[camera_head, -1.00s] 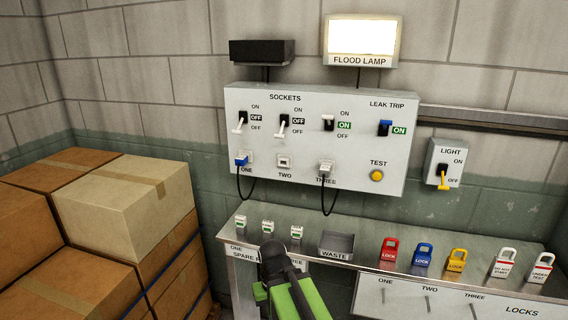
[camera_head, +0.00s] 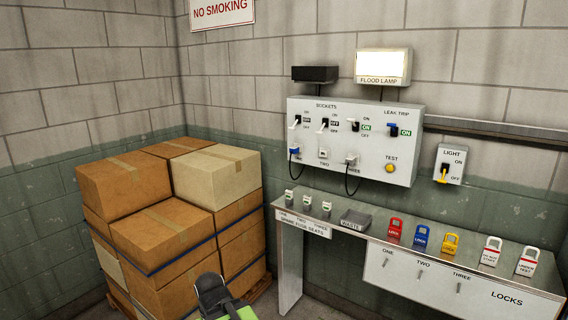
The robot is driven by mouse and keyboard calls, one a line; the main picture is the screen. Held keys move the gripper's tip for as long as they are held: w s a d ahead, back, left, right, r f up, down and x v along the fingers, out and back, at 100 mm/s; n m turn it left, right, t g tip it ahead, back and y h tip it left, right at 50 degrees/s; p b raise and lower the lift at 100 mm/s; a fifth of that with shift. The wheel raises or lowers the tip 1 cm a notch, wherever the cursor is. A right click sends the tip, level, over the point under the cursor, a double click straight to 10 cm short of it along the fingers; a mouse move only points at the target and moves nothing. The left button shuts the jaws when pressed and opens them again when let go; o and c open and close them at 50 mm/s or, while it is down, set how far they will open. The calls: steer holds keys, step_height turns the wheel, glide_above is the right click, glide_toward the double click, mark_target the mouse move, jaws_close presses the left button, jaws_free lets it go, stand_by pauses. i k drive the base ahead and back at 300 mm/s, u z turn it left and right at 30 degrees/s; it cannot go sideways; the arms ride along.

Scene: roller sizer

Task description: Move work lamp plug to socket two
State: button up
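A blue plug (camera_head: 294,151) sits in socket one on the grey panel (camera_head: 350,178), with a black cable looping below it. Socket two (camera_head: 323,153) is empty, with a white face. A white plug (camera_head: 351,159) sits in socket three with its own cable. The switches above sockets one (camera_head: 297,121) and two (camera_head: 324,125) have their handles down beside OFF labels. A dark, unlit lamp (camera_head: 316,74) is above the panel's left part. Only a black and green part of my arm shows at the bottom edge; my gripper fingers are not visible.
The lit flood lamp (camera_head: 382,66) is above the panel. A metal bench (camera_head: 375,242) below it bears small pieces, a waste tray (camera_head: 356,220) and several padlocks. Stacked cartons (camera_head: 180,237) stand left of the bench. A light switch (camera_head: 449,165) is right of the panel.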

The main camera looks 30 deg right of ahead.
mark_target(296, 149)
steer(key=z, duration=0.45)
steer(key=i, duration=1)
steer(key=u, duration=0.45)
steer(key=i, duration=0.7)
steer(key=u, duration=0.55)
